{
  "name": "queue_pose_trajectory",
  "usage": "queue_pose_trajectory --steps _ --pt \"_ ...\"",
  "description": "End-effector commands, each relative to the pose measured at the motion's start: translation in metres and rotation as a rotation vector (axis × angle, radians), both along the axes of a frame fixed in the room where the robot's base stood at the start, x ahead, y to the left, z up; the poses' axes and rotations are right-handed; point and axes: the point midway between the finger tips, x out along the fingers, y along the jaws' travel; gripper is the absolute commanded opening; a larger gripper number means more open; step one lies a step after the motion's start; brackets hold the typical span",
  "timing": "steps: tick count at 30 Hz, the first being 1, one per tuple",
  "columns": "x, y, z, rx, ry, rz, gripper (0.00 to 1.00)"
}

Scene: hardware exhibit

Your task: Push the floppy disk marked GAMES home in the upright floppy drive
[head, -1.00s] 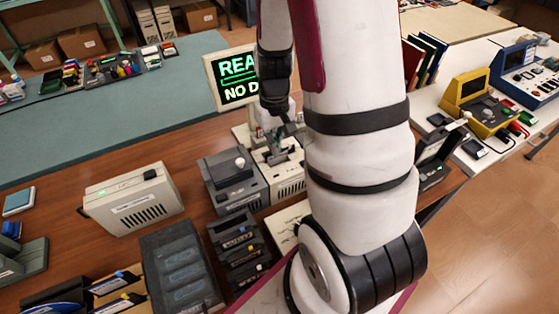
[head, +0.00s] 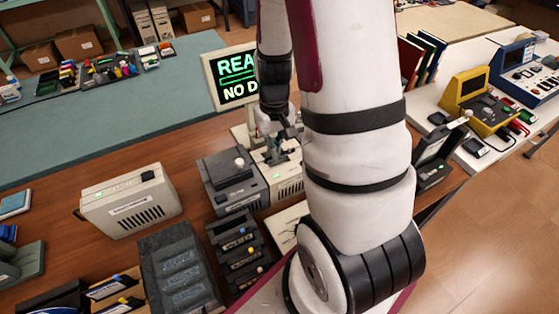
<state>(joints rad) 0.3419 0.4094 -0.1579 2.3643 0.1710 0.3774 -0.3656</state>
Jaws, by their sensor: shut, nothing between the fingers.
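My gripper (head: 272,156) points down over the beige drive unit (head: 288,188) right of centre, mostly beside my arm's white links. Its fingers look closed, with nothing seen held in them. The fingertips are at or just above the top of this unit; contact cannot be made out. My arm hides the unit's right side. I cannot make out a disk marked GAMES; any disk in the slot is hidden or too small to tell.
A dark grey box with a white knob (head: 232,181) stands close left of the drive unit. A larger beige box (head: 130,203) is farther left. A disk rack (head: 238,252) and a grey tray (head: 178,270) are in front. Bare wood lies between the boxes.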

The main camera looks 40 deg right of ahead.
Motion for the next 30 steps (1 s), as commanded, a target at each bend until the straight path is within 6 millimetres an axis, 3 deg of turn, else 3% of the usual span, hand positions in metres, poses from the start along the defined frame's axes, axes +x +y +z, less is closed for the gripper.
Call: queue_pose_trajectory --steps 5,24,30 --pt "0.0 0.0 0.003 0.0 0.0 0.001 0.0" --pt "-0.001 0.0 0.061 -0.001 -0.002 0.001 0.0" --pt "-0.001 0.0 0.071 0.0 -0.001 0.0 0.0"
